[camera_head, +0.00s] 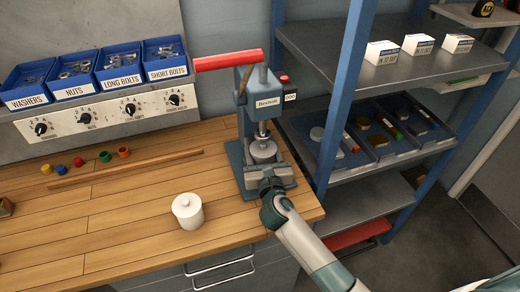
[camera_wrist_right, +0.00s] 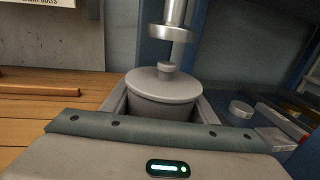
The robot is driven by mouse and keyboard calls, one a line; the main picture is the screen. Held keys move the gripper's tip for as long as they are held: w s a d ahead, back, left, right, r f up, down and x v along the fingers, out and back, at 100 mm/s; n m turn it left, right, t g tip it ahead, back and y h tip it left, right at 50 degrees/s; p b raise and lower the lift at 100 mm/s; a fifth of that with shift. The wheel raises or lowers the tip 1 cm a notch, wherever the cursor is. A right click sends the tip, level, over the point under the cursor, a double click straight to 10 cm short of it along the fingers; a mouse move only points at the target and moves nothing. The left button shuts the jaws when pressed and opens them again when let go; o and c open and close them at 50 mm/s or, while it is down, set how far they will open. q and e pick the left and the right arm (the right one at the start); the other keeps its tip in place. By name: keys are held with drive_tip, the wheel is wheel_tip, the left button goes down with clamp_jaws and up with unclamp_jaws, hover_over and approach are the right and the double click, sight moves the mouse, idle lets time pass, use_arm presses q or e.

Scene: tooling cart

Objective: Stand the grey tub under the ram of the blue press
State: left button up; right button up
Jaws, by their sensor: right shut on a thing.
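The grey tub (camera_head: 263,151), with a knobbed lid, is upright at the blue press (camera_head: 240,150). It also shows in the right wrist view (camera_wrist_right: 165,86) between the two fingers of my right gripper (camera_wrist_right: 163,108). That gripper is shut on the tub's sides. The press ram (camera_wrist_right: 173,32) is above the tub's lid, with a gap between the ram and the knob. The tub's underside is hidden, so I cannot tell whether it touches the press base. My left gripper is not in view.
A wooden strip (camera_head: 127,169) and small coloured caps lie further left. The press has a red lever (camera_head: 228,60). A blue-framed shelf (camera_head: 345,95) stands close on the right.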

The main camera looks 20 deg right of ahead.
drive_tip(key=shift+w+d+r, duration=0.1)
drive_tip(key=shift+w, duration=0.35)
drive_tip(key=shift+f, duration=1.85)
drive_tip(key=shift+f, duration=0.15)
drive_tip(key=o, duration=1.1)
drive_tip(key=shift+o, duration=0.2)
drive_tip(key=shift+s, duration=0.4)
drive_tip(key=s, duration=0.3)
drive_tip(key=s+a+b, duration=0.1)
drive_tip(key=s, duration=0.3)
drive_tip(key=s+b, duration=0.1)
drive_tip(key=s, duration=0.3)
drive_tip(key=shift+s+a, duration=0.1)
drive_tip(key=shift+a, duration=0.15)
